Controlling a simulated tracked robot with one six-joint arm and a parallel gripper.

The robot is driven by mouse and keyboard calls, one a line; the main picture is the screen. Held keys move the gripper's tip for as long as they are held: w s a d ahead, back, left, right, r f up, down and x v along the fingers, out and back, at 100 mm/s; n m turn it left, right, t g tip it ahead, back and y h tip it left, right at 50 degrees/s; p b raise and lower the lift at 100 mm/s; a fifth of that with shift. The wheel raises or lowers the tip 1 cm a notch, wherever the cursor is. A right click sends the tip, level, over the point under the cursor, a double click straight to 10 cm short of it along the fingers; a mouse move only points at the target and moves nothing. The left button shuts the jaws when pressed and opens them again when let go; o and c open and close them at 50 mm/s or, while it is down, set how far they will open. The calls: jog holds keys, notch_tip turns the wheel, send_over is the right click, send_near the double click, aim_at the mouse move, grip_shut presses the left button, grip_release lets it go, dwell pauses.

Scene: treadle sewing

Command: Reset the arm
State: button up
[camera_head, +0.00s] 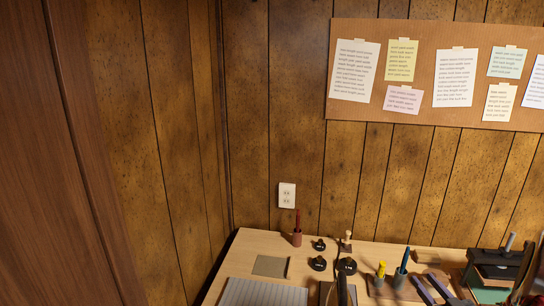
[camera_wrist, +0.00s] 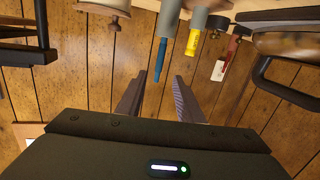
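Beyond the fingertips are a blue pen (camera_wrist: 161,58) and a yellow marker (camera_wrist: 194,42) in grey holders; both look apart from the fingers.
Behind are a panelled wall, an outlet (camera_head: 287,195) and a corkboard (camera_head: 420,115).

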jog(key=a+r+m+g+h, duration=0.1)
jog(key=a+r+g+h, duration=0.4)
jog(key=a+r, duration=0.95)
jog(key=s+a+r+g+y, duration=0.2)
jog(key=s+a+g+y, duration=0.3)
jog(key=s+a, duration=1.6)
jog(key=s+g, duration=0.1)
jog(key=s, duration=0.2)
jog(key=shift+s+a+r+n+g, duration=0.2)
jog(key=shift+a+n+g, duration=0.05)
jog(key=shift+n+g, duration=0.05)
